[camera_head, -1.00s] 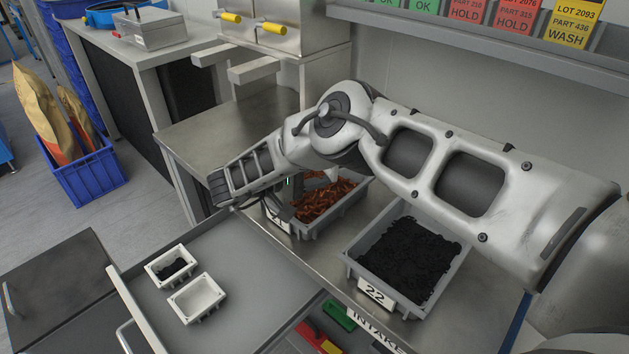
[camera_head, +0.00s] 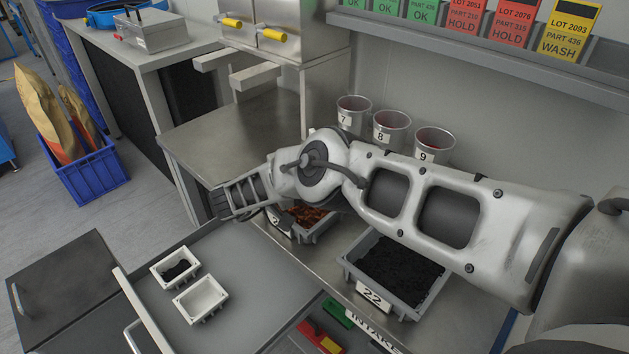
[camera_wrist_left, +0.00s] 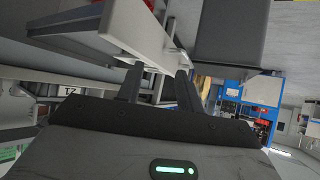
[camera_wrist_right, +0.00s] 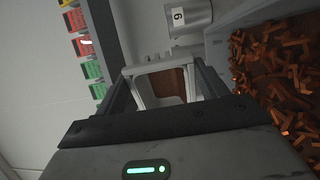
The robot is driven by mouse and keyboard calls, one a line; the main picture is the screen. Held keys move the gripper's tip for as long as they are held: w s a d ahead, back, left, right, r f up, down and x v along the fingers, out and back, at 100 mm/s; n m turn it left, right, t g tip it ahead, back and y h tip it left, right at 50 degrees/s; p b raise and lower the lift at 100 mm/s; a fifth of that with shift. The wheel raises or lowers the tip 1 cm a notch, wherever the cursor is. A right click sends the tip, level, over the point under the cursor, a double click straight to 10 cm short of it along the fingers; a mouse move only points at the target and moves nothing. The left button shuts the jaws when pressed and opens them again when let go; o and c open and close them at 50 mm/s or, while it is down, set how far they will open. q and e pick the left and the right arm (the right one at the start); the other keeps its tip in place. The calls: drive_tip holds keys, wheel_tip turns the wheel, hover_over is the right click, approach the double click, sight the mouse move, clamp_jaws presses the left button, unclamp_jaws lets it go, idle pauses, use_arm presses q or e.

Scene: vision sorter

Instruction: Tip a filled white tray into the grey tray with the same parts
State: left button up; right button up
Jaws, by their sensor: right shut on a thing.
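My right arm crosses the head view and hides its gripper there. In the right wrist view my right gripper (camera_wrist_right: 162,74) is shut on a white tray (camera_wrist_right: 140,92), with some brown visible inside it. Beside it lies a grey tray (camera_wrist_right: 232,28) of orange-brown parts; in the head view this tray (camera_head: 322,236) is partly behind my arm. Another grey tray (camera_head: 349,273), labelled 22, holds black parts. Two white trays stand on the grey drawer surface: one with some black parts (camera_head: 158,272), one empty (camera_head: 201,299). My left gripper (camera_wrist_left: 160,75) is open and empty.
Metal cups (camera_head: 391,130) numbered 7, 8 and 9 stand at the back wall. A card shelf (camera_head: 480,60) runs above. The steel bench (camera_head: 225,140) left of the arm is clear. A white edge (camera_wrist_left: 125,35) lies close to my left fingers.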

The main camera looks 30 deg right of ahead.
use_arm(q)
drive_tip(key=shift+a, duration=0.1)
use_arm(e)
drive_tip(key=shift+r, duration=0.1)
use_arm(q)
drive_tip(key=shift+s+a+r+p, duration=0.15)
drive_tip(key=shift+r+p, duration=0.1)
drive_tip(key=shift+p, duration=0.3)
use_arm(e)
drive_tip(key=shift+a+r+h, duration=0.15)
drive_tip(key=shift+r+h, duration=0.1)
drive_tip(key=shift+h, duration=0.15)
use_arm(q)
drive_tip(key=shift+f, duration=0.25)
use_arm(e)
drive_tip(key=shift+r, duration=0.1)
use_arm(q)
drive_tip(key=shift+r, duration=0.15)
use_arm(e)
drive_tip(key=shift+a+r+h, duration=0.15)
drive_tip(key=shift+h, duration=0.25)
drive_tip(key=shift+c, duration=0.2)
